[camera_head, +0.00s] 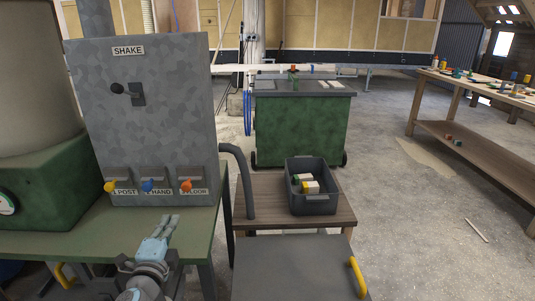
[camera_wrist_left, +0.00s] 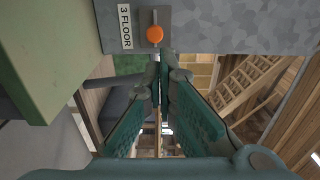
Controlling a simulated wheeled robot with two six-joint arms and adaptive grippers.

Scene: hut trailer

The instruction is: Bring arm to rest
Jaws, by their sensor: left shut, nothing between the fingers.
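My left gripper (camera_head: 168,219) is in front of the grey control panel (camera_head: 170,65), just below its row of knobs. Its two fingers are together with nothing between them. In the left wrist view the gripper (camera_wrist_left: 160,60) points up towards an orange knob (camera_wrist_left: 155,34) beside the label "3 FLOOR". The fingertips look close below that knob; I cannot tell whether they touch the panel. In the head view the orange knob (camera_head: 186,185), a blue knob (camera_head: 148,185) and a yellow knob (camera_head: 110,186) are in a row. My right gripper is not in view.
A black lever (camera_head: 125,90) is on the panel under "SHAKE". The panel stands on a green table (camera_head: 30,243). To the right, a dark bin (camera_head: 313,205) with several small items stands on a low wooden table (camera_head: 265,190). A green cabinet (camera_head: 300,130) stands behind; floor right is open.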

